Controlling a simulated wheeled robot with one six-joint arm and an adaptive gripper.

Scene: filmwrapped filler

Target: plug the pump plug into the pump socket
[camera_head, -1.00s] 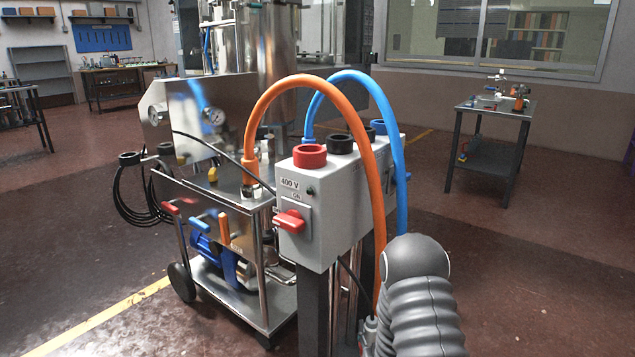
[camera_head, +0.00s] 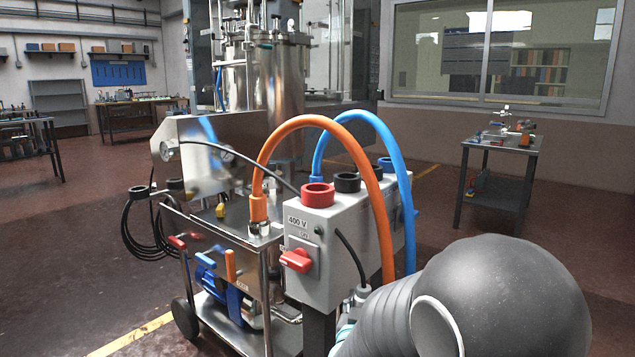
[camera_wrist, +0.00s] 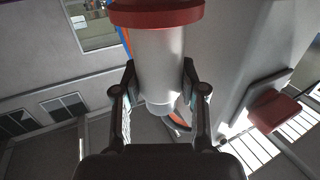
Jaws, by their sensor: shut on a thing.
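The pump plug, a pale grey cylinder (camera_wrist: 158,65) with a wide red collar (camera_wrist: 155,13), is between the two fingers of my gripper (camera_wrist: 160,92) in the wrist view. The gripper is shut on it. In the head view the plug's grey cable end (camera_head: 359,293) shows low in front of the grey 400 V box (camera_head: 318,262), with a black cable arching from its top. My arm hides the rest of the plug and most of the gripper. A red-rimmed socket (camera_head: 317,195), likely the pump socket, sits on the box top, above and left of the plug.
Black (camera_head: 347,182) and blue sockets stand behind the red one. An orange hose (camera_head: 377,200) and a blue hose (camera_head: 398,165) arch beside the box. A red switch (camera_head: 296,261) juts from its front.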

